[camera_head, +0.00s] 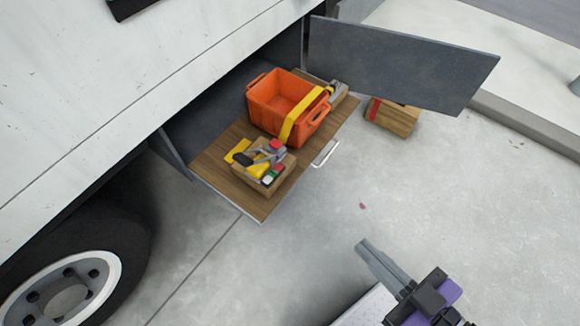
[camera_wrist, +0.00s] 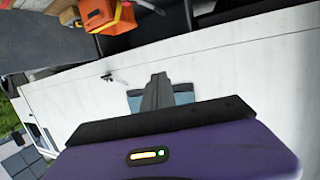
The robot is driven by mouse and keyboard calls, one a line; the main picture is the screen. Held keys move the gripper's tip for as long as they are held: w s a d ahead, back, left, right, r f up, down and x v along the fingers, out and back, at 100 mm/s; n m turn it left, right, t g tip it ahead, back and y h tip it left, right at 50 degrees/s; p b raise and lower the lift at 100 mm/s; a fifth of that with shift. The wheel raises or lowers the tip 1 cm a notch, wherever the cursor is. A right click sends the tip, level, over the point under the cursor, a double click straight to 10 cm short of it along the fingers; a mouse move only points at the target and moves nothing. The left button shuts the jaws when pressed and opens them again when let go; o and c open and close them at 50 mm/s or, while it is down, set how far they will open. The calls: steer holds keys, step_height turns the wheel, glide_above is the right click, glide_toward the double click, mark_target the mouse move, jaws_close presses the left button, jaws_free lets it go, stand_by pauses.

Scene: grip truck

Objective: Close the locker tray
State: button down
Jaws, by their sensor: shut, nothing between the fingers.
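The locker tray (camera_head: 222,180) is a wooden board slid out of the truck's side locker, with a light handle (camera_head: 326,154) on its outer edge. On it stand an orange crate (camera_head: 262,107) with a yellow strap and a small wooden box of tools (camera_head: 255,181). The crate also shows at the top of the wrist view (camera_wrist: 117,24). My gripper (camera_head: 365,245) is shut and empty, below and to the right of the tray, apart from the handle. Its fingers (camera_wrist: 158,90) also show shut in the wrist view.
An open grey locker door (camera_head: 400,65) sticks out at the upper right of the tray. A wooden box with a red strap (camera_head: 391,116) is on the ground under it. A truck wheel (camera_head: 75,270) is at lower left. The concrete (camera_head: 440,190) right of the tray is clear.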

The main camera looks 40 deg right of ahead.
steer(key=w+d+f+n+t+h+b, duration=0.1)
steer(key=w+d+f+n+t+b, duration=0.3)
steer(key=w+f+b, duration=0.7)
steer(key=n+g+y+b, duration=0.2)
steer(key=n+y+b, duration=0.7)
steer(key=n, duration=2.7)
glide_toward(264, 170)
steer(key=w+a+b, duration=0.1)
steer(key=w, duration=0.1)
steer(key=w+a+h+b, duration=0.1)
steer(key=w+b, duration=0.1)
steer(key=w+a+h+b, duration=0.1)
steer(key=w, duration=0.1)
steer(key=shift+a+r, duration=0.15)
steer(key=shift+r, duration=0.25)
